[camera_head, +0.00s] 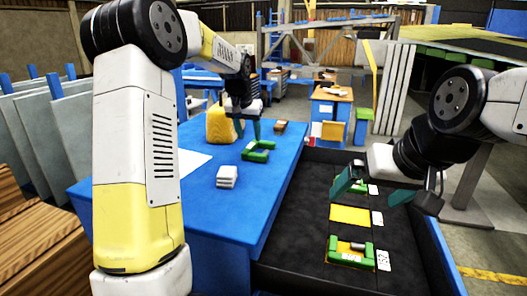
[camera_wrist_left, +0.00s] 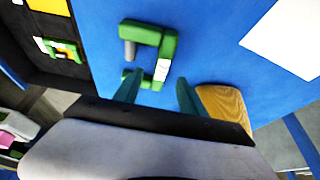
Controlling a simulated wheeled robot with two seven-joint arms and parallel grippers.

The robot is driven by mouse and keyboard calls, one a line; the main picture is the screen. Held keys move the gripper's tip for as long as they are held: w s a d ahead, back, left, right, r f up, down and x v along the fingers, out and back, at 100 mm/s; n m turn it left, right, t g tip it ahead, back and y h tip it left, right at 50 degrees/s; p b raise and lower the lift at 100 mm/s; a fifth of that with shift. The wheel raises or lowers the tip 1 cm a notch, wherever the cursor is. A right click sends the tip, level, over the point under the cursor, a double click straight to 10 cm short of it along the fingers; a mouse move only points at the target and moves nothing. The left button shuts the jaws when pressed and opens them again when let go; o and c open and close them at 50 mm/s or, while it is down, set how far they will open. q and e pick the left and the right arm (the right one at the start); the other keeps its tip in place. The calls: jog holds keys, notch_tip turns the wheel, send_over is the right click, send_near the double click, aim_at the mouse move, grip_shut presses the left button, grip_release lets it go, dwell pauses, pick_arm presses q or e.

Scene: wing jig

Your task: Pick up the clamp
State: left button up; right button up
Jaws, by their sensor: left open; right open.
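A green clamp (camera_head: 258,151) with a grey screw tip and a white label lies flat on the blue table (camera_head: 215,215). In the left wrist view the clamp (camera_wrist_left: 163,45) lies just beyond the fingertips, its C-shape opening to the left. My left gripper (camera_head: 248,130) is open and empty above the table, close behind the clamp in the head view. Its teal fingers (camera_wrist_left: 157,84) are spread apart; I cannot tell whether one touches the clamp's near end. My right gripper (camera_head: 373,189) is open over the dark tray.
The dark tray (camera_head: 305,215) beside the table holds another green clamp (camera_head: 350,254), a yellow pad (camera_head: 350,215) and white labels. A further green part sits by my right gripper. A yellow block (camera_head: 219,124), white stack (camera_head: 227,177) and white sheet (camera_head: 193,162) are on the table.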

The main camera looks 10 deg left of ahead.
aim_at(250, 146)
pick_arm(q)
jog(key=x, duration=0.5)
jog(key=shift+s+a, duration=0.1)
jog(key=shift+a, duration=0.05)
grip_shut()
